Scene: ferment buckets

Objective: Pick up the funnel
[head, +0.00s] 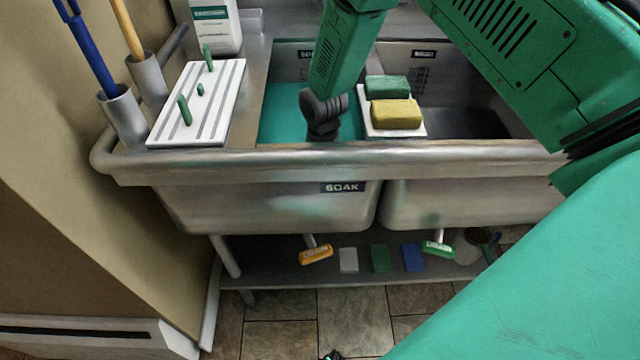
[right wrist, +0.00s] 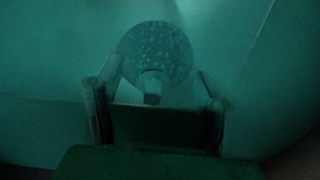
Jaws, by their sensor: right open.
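My right arm reaches down into the left basin, and its gripper (head: 322,132) dips into the teal liquid (head: 282,122), its fingers hidden in the head view. In the dim right wrist view my right gripper (right wrist: 158,80) is open, one finger on each side. A round, speckled thing with a short dark spout toward the camera, which looks like the funnel (right wrist: 158,50), lies between and just beyond the fingertips. I cannot tell whether the left finger touches it. The funnel cannot be seen in the head view.
The steel sink rim (head: 330,160) runs across the front. A white board (head: 395,125) with green and yellow sponges (head: 396,114) lies right of my gripper. A white drainboard (head: 197,105), brush holders (head: 124,117) and a white jug (head: 214,25) stand left. A lower shelf (head: 275,275) holds small blocks.

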